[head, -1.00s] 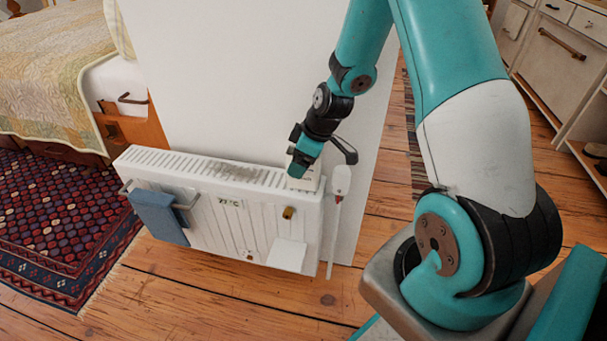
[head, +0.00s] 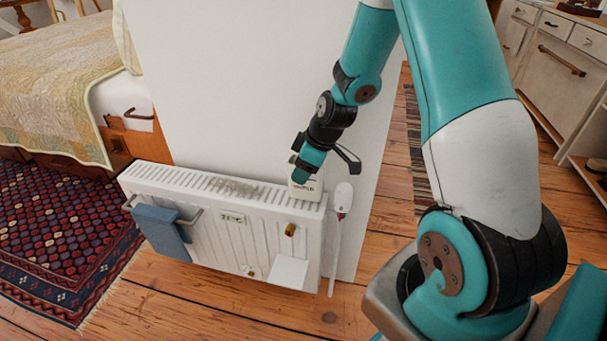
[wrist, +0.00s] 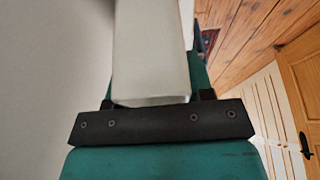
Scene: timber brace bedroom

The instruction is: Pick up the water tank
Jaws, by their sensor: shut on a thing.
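The water tank (head: 306,190) is a small white box with dark lettering at the right end of the radiator's top. My gripper (head: 304,170) is shut on its upper part from above. In the wrist view, the pale tank (wrist: 150,50) stands between the jaws of my gripper (wrist: 152,98), and its far end runs out of the picture. The tank's lower edge is close to the radiator top; I cannot tell whether they touch. The gripper hides part of the tank in the head view.
The white radiator (head: 210,232) stands by a white wall panel (head: 250,90). A blue towel (head: 160,230) hangs on its left rail. A white valve and pipe (head: 342,200) are at its right end. A bed (head: 55,80) and patterned rug (head: 60,235) lie left. Wooden floor is clear in front.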

